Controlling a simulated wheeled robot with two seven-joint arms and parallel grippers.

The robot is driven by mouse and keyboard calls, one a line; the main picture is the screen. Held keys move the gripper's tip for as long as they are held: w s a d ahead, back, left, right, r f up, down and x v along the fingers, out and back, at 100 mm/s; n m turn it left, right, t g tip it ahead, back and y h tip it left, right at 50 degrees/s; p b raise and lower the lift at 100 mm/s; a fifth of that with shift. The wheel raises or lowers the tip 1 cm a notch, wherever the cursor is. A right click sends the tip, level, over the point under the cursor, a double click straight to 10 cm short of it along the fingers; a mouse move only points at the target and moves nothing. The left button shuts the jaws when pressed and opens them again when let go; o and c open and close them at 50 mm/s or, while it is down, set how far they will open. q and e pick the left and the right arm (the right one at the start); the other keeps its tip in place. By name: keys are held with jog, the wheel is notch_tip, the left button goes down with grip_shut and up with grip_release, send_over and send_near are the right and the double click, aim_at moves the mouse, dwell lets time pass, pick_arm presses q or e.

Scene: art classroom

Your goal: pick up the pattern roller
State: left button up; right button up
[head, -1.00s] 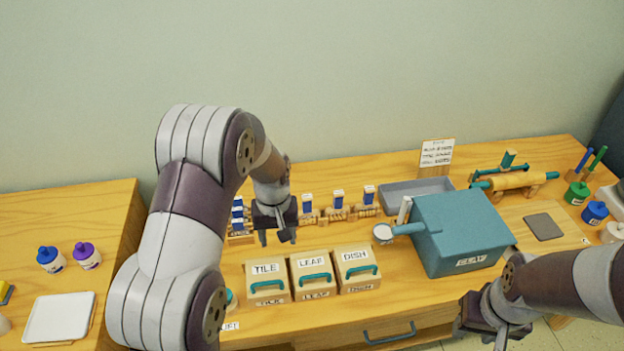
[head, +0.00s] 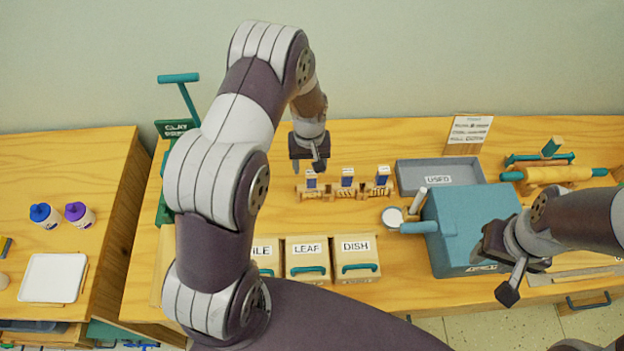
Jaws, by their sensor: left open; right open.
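Several small wooden rollers with blue-and-white tags stand in a row near the back of the table: a left one (head: 311,188), a middle one (head: 347,186) and a right one (head: 380,185). Their patterns are too small to tell apart. A larger yellow rolling pin with teal handles (head: 558,175) rests at the right. My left gripper (head: 309,167) is open and empty, pointing down just behind the left small roller in the picture; contact cannot be told. My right gripper (head: 502,268) is open and empty in front of the teal box.
A teal box (head: 465,222) with a handle stands right of centre. A grey "USED" tray (head: 437,176) and a sign card (head: 468,133) are behind it. LEAF (head: 306,249) and DISH (head: 356,247) boxes line the front. My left arm hides much of the left side.

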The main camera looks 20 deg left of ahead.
aim_at(311, 172)
pick_arm(q)
jog(key=f+p, duration=0.1)
jog(key=f, duration=0.4)
jog(key=shift+w+d+f+p, duration=0.2)
jog(key=shift+f+p, duration=0.1)
jog(key=shift+p, duration=0.1)
grip_shut()
jog(key=shift+r, duration=0.1)
